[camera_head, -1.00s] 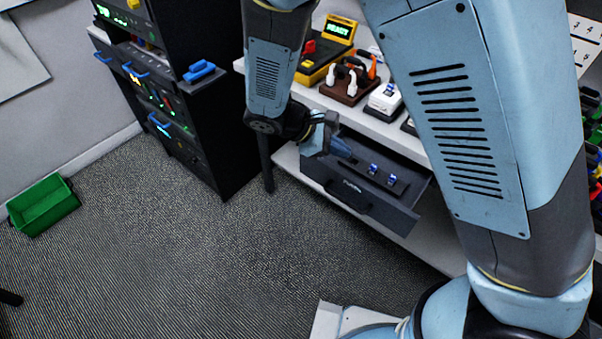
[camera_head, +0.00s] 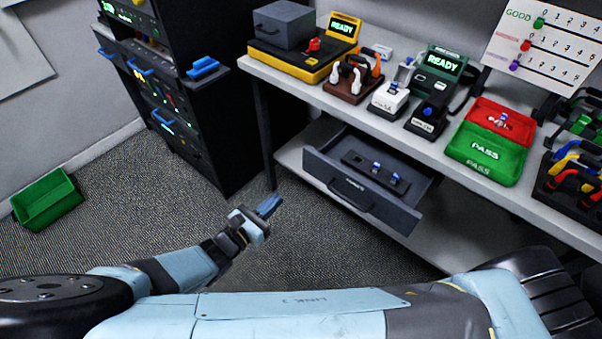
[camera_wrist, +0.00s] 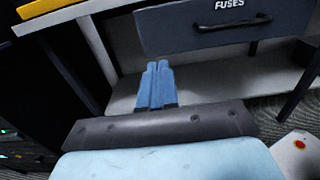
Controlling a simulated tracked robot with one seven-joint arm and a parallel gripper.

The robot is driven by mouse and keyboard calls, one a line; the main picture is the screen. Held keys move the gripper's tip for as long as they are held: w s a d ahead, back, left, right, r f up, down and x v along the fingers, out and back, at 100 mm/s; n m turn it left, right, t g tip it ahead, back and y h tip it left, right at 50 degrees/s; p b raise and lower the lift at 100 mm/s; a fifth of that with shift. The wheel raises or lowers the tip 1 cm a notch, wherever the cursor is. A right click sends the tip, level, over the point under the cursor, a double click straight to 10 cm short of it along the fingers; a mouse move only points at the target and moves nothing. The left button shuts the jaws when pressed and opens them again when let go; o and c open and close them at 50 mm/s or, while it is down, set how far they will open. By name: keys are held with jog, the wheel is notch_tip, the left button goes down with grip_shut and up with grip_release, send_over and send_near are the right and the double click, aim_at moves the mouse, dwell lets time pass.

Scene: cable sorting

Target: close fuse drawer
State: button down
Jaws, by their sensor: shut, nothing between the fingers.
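The fuse drawer (camera_head: 342,193) is a dark grey drawer under the white bench, pulled out, with a black handle on its front. Inside it a dark strip holds small blue fuses (camera_head: 377,167). In the wrist view the drawer front (camera_wrist: 215,27) shows the label "FUSES" and its handle. My gripper (camera_head: 270,204) is in front of the drawer and to its left, apart from it, with its blue fingers together and empty. In the wrist view the fingers (camera_wrist: 158,75) point toward the space below and left of the drawer front.
The white bench (camera_head: 420,138) above carries a yellow tester (camera_head: 285,65), a cable stand, and red and green trays (camera_head: 487,157). A black rack (camera_head: 200,110) with blue handles stands left. A green bin (camera_head: 47,203) lies on the floor. The carpet before the drawer is clear.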

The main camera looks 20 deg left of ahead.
aim_at(313, 166)
jog(key=x, duration=1.3)
jog(key=shift+w, duration=0.4)
